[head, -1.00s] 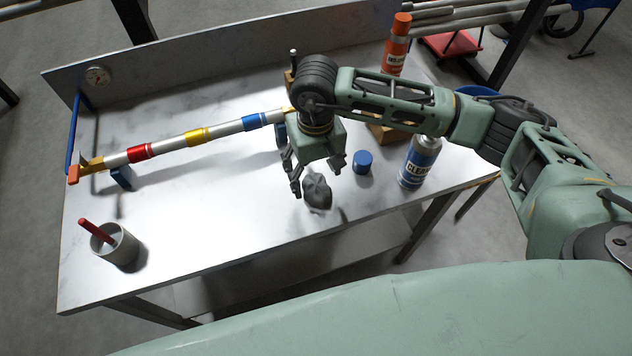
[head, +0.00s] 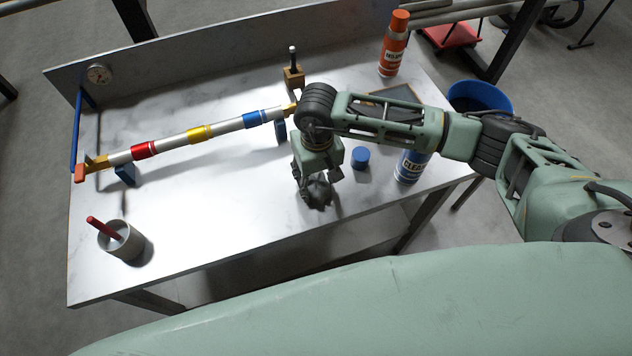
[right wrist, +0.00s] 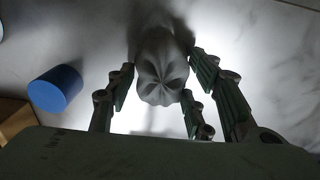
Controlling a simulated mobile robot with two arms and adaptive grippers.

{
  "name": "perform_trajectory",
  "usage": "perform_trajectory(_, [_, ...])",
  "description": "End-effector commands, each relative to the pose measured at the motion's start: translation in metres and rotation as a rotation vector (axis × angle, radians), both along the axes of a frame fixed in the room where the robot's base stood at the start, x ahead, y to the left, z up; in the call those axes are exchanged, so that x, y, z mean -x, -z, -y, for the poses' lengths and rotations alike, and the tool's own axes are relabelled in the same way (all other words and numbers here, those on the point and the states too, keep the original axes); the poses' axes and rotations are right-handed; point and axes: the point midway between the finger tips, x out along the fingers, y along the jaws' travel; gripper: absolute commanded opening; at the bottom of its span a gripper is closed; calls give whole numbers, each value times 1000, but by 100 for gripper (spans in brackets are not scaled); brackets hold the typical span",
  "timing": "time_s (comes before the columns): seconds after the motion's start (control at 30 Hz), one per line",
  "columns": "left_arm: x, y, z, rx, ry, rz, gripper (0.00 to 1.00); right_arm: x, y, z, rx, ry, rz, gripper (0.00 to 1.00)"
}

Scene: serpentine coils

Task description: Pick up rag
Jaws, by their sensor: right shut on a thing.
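The rag (head: 319,196) is a dark grey crumpled bundle on the metal table (head: 230,215), right of the table's middle. My right gripper (head: 314,192) is over it from above, with its fingers down around it. In the right wrist view the rag (right wrist: 163,72) shows its folded, gathered top between the fingers of my right gripper (right wrist: 158,88), which is shut on it. Fingers partly hide the rag in the head view. My left gripper is not in view.
A blue cap (head: 361,157) and a blue-white cleaner can (head: 411,167) stand right of the gripper. A banded tube (head: 180,138) rests on blue supports to the left. A grey cup (head: 121,243) with a red stick is front left. An orange can (head: 394,45) stands behind.

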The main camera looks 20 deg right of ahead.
Motion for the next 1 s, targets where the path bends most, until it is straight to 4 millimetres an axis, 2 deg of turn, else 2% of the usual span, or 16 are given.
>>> perform_trajectory(0.03, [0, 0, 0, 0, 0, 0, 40, 0, 0, 0, 0, 0, 0, 33])
perform_trajectory(0.17, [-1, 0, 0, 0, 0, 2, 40, 0, 0, 0, 0, 0, 0, 22])
perform_trajectory(0.57, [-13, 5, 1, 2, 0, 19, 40, -2, -7, 0, -1, -1, 5, 22])
perform_trajectory(0.67, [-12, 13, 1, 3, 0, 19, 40, -2, -18, 0, 0, -1, 7, 22])
perform_trajectory(0.77, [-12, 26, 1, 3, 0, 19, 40, -3, -37, 0, -1, -2, 9, 22])
perform_trajectory(1.0, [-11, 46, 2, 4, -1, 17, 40, 36, -67, 37, 3, 1, 6, 22])
